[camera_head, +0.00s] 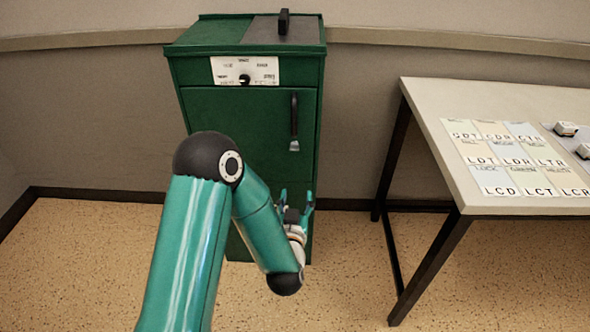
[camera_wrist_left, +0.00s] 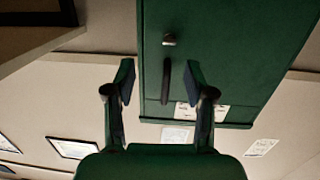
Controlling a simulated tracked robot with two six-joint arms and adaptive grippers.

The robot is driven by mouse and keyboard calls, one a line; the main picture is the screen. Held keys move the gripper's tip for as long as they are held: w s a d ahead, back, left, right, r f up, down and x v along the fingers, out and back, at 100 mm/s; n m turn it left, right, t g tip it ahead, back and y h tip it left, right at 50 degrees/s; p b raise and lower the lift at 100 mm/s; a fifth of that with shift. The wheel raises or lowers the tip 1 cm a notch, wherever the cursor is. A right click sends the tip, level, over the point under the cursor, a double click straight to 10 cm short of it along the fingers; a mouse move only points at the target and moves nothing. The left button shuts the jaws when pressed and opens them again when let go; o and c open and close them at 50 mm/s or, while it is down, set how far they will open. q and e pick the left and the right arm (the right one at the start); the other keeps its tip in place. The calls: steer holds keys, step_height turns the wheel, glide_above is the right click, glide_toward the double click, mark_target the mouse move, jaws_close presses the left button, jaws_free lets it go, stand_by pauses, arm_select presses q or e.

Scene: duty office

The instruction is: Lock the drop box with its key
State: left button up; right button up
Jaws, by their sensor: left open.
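The green drop box (camera_head: 215,118) stands against the wall. Its front bears a white label plate (camera_head: 262,68) with a small black round part (camera_head: 244,79) at its lower middle; I cannot tell whether this is the lock or a key in it. A black upright handle (camera_head: 294,115) with a silvery lower end is on the door. My left gripper (camera_head: 297,205) is open and empty, fingers upward, before the box's lower right. In the left wrist view the box (camera_wrist_left: 225,50) is upside down, the handle (camera_wrist_left: 166,85) showing between the open fingers (camera_wrist_left: 160,67). No separate key can be made out.
A table (camera_head: 430,125) with black legs stands at the right. It carries a sheet of lettered cards (camera_head: 500,158) and small white items (camera_head: 566,128). A black handle (camera_head: 283,22) sits on the box top. Speckled floor (camera_head: 90,265) is clear at the left.

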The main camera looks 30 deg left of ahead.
mark_target(294, 150)
arm_select(q)
steer(key=shift+n+y, duration=0.3)
steer(key=shift+y, duration=0.6)
steer(key=x, duration=0.5)
steer(key=r+x, duration=0.1)
steer(key=x, duration=0.5)
steer(key=r+x, duration=0.1)
steer(key=x, duration=0.5)
steer(key=shift+s+a, duration=0.1)
steer(key=shift+a, duration=0.3)
arm_select(e)
steer(key=shift+f, duration=0.3)
arm_select(q)
jaws_close()
arm_select(e)
steer(key=shift+f, duration=0.15)
